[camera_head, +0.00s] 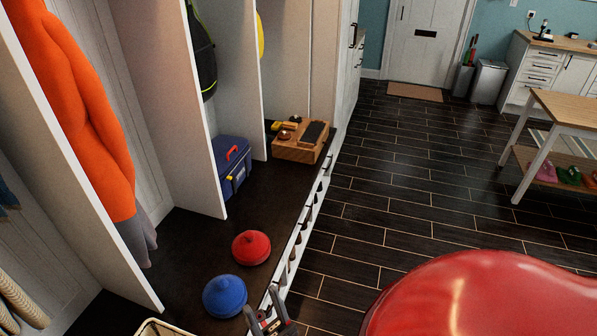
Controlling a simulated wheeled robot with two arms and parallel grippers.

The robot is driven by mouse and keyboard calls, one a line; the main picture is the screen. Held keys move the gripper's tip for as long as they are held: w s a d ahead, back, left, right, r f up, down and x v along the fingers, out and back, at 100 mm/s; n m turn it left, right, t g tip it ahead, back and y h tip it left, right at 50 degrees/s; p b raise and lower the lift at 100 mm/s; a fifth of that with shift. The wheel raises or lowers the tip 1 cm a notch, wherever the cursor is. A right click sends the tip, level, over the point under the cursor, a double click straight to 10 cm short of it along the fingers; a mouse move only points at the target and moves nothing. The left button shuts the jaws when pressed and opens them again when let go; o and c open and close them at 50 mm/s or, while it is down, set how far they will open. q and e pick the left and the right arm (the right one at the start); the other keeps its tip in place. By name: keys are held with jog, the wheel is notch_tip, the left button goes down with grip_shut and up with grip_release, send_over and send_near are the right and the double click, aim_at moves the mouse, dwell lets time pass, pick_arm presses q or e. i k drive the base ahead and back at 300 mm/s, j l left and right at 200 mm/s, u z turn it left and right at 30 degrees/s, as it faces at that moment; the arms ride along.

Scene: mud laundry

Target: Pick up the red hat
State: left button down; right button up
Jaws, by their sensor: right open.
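The red hat (251,247) is a round knit hat with a small peak. It sits on the dark bench top of the open cubbies, left of centre in the head view. A similar blue hat (225,296) sits just in front of it, to the lower left. My right gripper (266,312) shows at the bottom edge, by the bench's front edge. It is open, with nothing seen between its fingers. It is below the red hat in the picture and to the right of the blue hat, apart from the red hat. My left gripper is out of view.
An orange coat (75,110) hangs at left. White dividers (165,110) split the cubbies. A blue box (232,170) and a wooden box (300,145) stand farther back on the bench. A basket rim (160,328) shows at the bottom. The dark floor (390,190) is mostly clear.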

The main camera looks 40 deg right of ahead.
aim_at(251, 248)
jog(key=z, duration=0.8)
jog(key=i+l+u, duration=0.1)
jog(key=u, duration=0.5)
jog(key=i+l+u, duration=0.3)
jog(key=l, duration=0.35)
jog(key=i+l+u, duration=0.15)
jog(key=l, duration=0.2)
jog(key=i+l+u, duration=0.2)
jog(key=l, duration=0.15)
jog(key=i+l, duration=0.1)
jog(key=l, duration=0.3)
